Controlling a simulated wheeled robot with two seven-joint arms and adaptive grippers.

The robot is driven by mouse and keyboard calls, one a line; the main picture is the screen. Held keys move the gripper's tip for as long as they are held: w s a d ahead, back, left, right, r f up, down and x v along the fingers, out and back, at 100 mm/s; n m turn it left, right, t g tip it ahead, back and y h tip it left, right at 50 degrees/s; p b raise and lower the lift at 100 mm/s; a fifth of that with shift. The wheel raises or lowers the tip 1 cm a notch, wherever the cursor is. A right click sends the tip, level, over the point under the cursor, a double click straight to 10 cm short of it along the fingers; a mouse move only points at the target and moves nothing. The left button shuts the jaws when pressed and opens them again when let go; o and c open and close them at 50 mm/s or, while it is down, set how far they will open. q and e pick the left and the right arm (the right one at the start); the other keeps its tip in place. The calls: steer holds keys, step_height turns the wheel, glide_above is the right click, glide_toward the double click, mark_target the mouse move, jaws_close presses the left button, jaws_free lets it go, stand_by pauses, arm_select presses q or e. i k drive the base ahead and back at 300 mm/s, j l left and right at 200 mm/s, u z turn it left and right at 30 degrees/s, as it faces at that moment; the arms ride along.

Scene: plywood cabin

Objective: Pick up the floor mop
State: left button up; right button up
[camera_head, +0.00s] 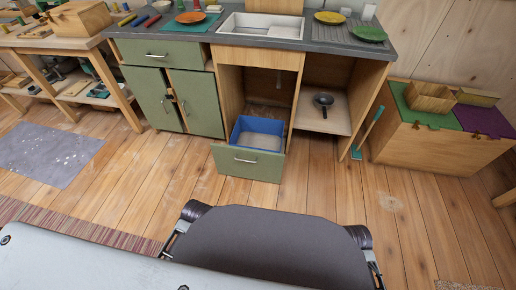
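The floor mop (370,131) leans at the right end of the kitchen counter unit. Neither of my grippers is in view, and nothing is seen touching the mop.
A green drawer (247,163) with a blue bin (257,133) stands pulled out below the counter (268,42). A dark pan (323,100) sits on the open shelf. A grey mat (45,153) lies at left. The plank floor before the mop is clear.

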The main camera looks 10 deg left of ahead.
mark_target(356, 154)
steer(key=i+l, duration=0.25)
steer(key=i+l+u, duration=0.15)
steer(key=l, duration=0.35)
steer(key=i+l, duration=0.3)
steer(key=i+l+u, duration=0.15)
steer(key=l, duration=0.3)
steer(key=i+l, duration=0.25)
steer(key=l, duration=0.2)
steer(key=j+u, duration=0.05)
